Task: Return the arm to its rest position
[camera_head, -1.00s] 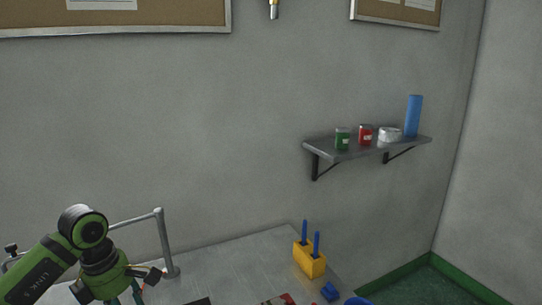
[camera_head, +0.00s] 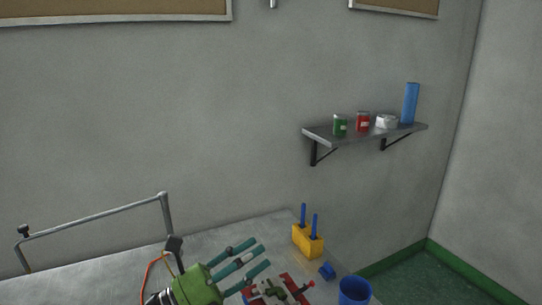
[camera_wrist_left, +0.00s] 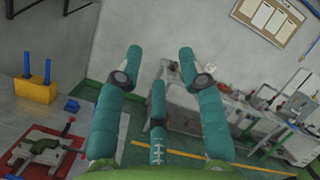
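My left gripper (camera_head: 258,254) is low in the middle of the head view, with a green palm and teal fingers pointing right. It is over or near the metal table (camera_head: 215,243); its height above it is hard to judge. In the left wrist view, the fingers of this gripper (camera_wrist_left: 160,60) are spread apart with nothing between them. My right gripper is not in view.
A red clamp fixture (camera_head: 290,289) lies close to the gripper. A yellow block with blue sticks (camera_head: 308,242), a small blue piece (camera_head: 327,271) and a blue cup (camera_head: 355,291) are to the right. A metal rail (camera_head: 95,216) stands left. The wall shelf (camera_head: 350,137) is higher.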

